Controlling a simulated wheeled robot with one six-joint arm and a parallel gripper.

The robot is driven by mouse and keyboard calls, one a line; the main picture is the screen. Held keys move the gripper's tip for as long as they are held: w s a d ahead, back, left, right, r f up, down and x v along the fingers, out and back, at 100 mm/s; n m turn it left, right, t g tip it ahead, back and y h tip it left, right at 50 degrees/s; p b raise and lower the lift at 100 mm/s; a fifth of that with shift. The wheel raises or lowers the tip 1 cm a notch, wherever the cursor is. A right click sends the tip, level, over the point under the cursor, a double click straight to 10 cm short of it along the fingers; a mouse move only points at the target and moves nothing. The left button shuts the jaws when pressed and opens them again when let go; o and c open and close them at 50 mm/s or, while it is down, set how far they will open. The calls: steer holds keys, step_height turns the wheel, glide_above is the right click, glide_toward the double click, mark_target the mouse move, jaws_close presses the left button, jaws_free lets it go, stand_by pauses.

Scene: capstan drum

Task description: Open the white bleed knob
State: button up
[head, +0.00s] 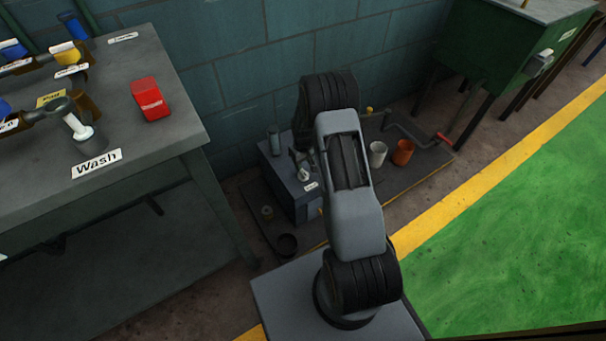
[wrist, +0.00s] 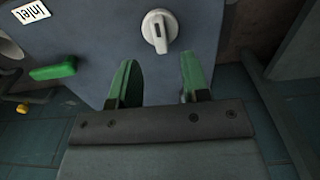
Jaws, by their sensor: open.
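In the wrist view a round white knob (wrist: 160,31) with a raised grip bar sits on a grey-blue panel (wrist: 100,30). My gripper (wrist: 158,68) is open and empty, its two green fingers spread below the knob in the picture. The knob lies just beyond the fingertips, roughly between their lines, and I see no contact. In the head view a small whitish knob (head: 304,175) shows on a low grey-blue box (head: 285,180), partly beside my arm. My gripper is mostly hidden behind the arm there.
A white cup (head: 377,153) and an orange cup (head: 402,152) stand right of the box. A grey table (head: 165,150) stands left; green floor (head: 510,220) at right is clear.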

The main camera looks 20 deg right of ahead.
mark_target(304, 172)
steer(key=shift+f+b, duration=0.8)
steer(key=shift+f, duration=2.1)
jaws_close()
